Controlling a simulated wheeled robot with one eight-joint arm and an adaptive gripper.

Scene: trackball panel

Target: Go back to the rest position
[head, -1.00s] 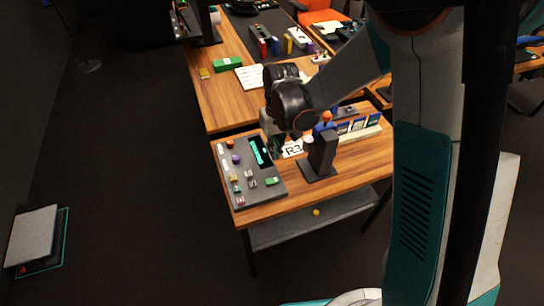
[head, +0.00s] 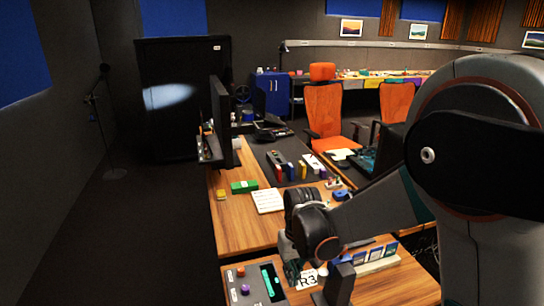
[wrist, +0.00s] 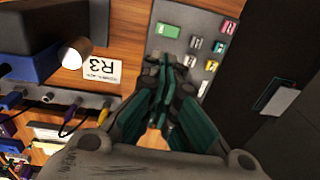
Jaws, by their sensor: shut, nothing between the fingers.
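My gripper (wrist: 163,82) is shut and empty in the wrist view, its teal and black fingers together, with the grey control panel beyond them. In the head view my gripper (head: 292,270) is small and partly hidden by my dark wrist, just right of the panel's far end. In the wrist view the panel (wrist: 190,28) shows a green button (wrist: 168,30) and several small coloured switches.
A white R3 card (wrist: 98,68) lies beside the panel. A dark stand (head: 340,284) is close right of my gripper.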

